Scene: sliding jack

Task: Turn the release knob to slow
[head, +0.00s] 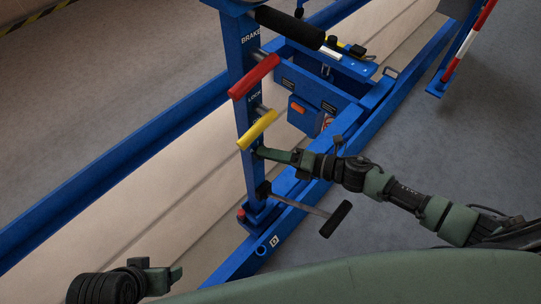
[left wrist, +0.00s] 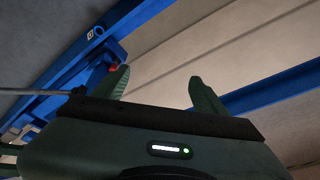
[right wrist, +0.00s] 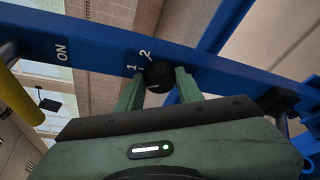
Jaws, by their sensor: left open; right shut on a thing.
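The release knob (right wrist: 159,76) is a round black knob on the face of the blue post (head: 247,170). In the right wrist view it sits between my right gripper's fingers (right wrist: 160,84), beside the marks "1" and "2". My right gripper (head: 262,153) is shut on the knob, just below the yellow handle (head: 257,129); the fingers and hand hide most of the knob in the head view. The knob's pointing direction cannot be told. My left gripper (head: 168,278) is open and empty at the lower left, away from the post; its fingers (left wrist: 155,90) show apart.
A red handle (head: 254,77) and a black grip (head: 289,28) stick out higher on the post. A black-ended crank (head: 335,219) juts out below my right arm. Blue rails (head: 110,176) run along the pale pit. A red-and-white post (head: 468,50) stands at the far right.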

